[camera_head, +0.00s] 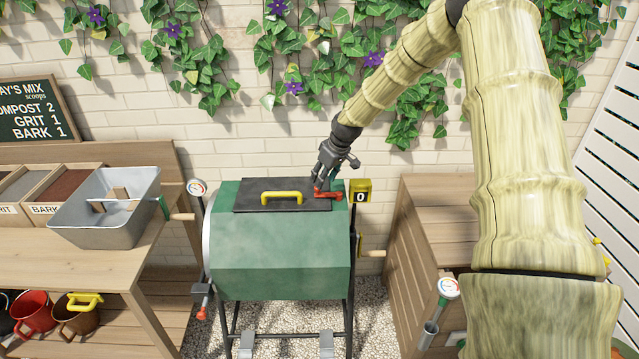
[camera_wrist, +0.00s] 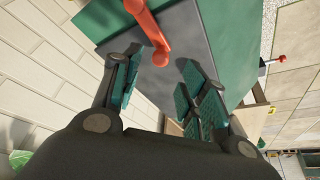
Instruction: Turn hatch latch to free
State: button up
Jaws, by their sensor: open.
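A green tumbler drum (camera_head: 282,245) stands on a dark frame in the middle of the head view. Its dark hatch (camera_head: 245,199) with a yellow handle (camera_head: 282,197) is on top and looks closed. The red hatch latch (camera_head: 328,194) is at the hatch's right end; it also shows in the wrist view (camera_wrist: 150,30). My gripper (camera_head: 325,182) is at the latch in the head view. In the wrist view my gripper (camera_wrist: 155,80) is open, its green-padded fingers apart, with the latch's rounded end just ahead of the gap between them. Whether they touch it I cannot tell.
A yellow counter box (camera_head: 360,190) reading 0 is right of the latch. A wooden bench with a metal tub (camera_head: 110,215) stands left, a wooden cabinet (camera_head: 430,235) right. An ivy-hung brick wall is close behind.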

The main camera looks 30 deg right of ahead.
aim_at(328, 193)
jog(key=shift+p+x, duration=0.8)
jog(key=shift+x, duration=1.7)
jog(key=shift+c, duration=0.4)
grip_shut()
